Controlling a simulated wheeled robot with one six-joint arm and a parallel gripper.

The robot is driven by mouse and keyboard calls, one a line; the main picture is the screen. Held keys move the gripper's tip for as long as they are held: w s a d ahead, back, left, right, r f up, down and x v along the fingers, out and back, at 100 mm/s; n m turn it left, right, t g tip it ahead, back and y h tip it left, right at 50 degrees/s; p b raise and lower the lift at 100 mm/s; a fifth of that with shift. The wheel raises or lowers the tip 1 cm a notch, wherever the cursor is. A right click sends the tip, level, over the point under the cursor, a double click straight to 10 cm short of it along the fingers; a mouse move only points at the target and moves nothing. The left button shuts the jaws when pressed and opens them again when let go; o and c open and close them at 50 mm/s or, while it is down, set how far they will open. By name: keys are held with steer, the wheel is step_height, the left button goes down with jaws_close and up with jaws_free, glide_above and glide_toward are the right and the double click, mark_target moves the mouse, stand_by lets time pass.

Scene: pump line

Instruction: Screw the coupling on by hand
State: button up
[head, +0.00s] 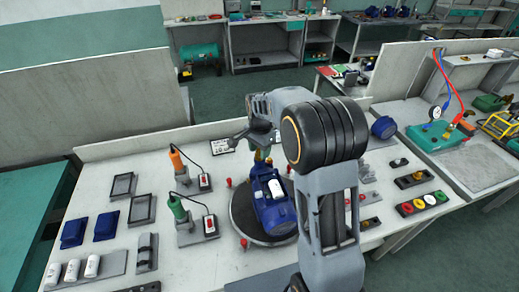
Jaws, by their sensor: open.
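A blue pump (272,208) with a white box on top sits on a dark round plate (247,236) in the middle of the bench. My arm rises in front of the plate's right side and hides part of the bench. My gripper (257,140) is beyond the pump's far end, small and partly covered by my own arm; it is open. A small yellow-green part (261,157) shows just below it, by the pump's far end. I cannot tell whether this is the coupling, or whether the gripper touches it.
Orange-handled (177,160) and green-handled (178,207) tools stand left of the plate, with switch boxes beside them. Red pegs surround the plate. Trays, blue parts and white cylinders (72,270) fill the left. Coloured buttons (420,204) lie right. A low wall (320,109) closes the back.

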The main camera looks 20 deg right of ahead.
steer(key=shift+n, duration=1.7)
steer(key=shift+n, duration=1.8)
steer(key=shift+p, duration=0.3)
steer(key=shift+c, duration=0.3)
jaws_close()
steer(key=m, duration=0.3)
steer(key=shift+m, duration=0.3)
